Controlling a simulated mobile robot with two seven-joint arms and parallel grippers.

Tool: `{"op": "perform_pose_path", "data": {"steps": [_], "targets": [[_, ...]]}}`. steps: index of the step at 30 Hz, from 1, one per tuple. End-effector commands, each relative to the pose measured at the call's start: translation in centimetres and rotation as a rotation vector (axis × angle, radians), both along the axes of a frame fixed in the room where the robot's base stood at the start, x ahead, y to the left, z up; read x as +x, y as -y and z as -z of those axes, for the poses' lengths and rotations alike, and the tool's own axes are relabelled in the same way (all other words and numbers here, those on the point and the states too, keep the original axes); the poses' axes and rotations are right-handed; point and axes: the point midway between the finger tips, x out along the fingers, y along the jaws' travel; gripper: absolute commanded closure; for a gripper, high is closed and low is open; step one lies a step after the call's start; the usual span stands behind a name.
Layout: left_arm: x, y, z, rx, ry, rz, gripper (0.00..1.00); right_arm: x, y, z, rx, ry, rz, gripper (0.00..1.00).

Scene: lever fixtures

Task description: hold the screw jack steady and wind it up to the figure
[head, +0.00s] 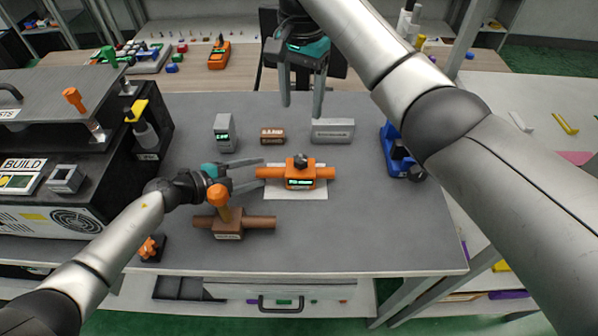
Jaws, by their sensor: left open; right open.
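The screw jack is most likely the orange body with side bars (318,173) and a dark knob (300,160) on top. It sits on a white plate (312,192) at mid-table. A small lit green display (300,183) is on its front; its figure is too small to read. My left gripper (262,171) is open, its fingers around or just above the end of the jack's left bar; I cannot tell if they touch it. My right gripper (302,108) is open and empty, pointing down above the table behind the jack.
A brown fixture (228,226) with an orange-knobbed lever stands front left, close to my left wrist. Behind the jack are a grey display block (224,132), a brown block (272,136) and a grey block (332,131). A blue fixture (392,150) stands right. The table's front right is clear.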

Motion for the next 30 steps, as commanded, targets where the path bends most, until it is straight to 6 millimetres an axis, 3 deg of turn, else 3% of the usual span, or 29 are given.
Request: {"op": "perform_pose_path", "data": {"steps": [5, 14, 18, 30], "targets": [[-1.5, -1.7, -0.2, 0.013, -0.011, 0.003, 0.32, 0.0, 0.0, 0.0, 0.000, 0.000, 0.000, 0.32], [-4.6, -5.6, -2.8, 0.009, -0.008, 0.003, 0.32, 0.0, 0.0, 0.0, 0.000, 0.000, 0.000, 0.32], [-2.9, -4.0, -5.4, -0.057, 0.060, -0.003, 0.32, 0.0, 0.0, 0.0, 0.000, 0.000, 0.000, 0.32], [0.2, -1.9, -12.7, -0.203, 0.229, -0.020, 0.32, 0.0, 0.0, 0.0, 0.000, 0.000, 0.000, 0.32]]}}
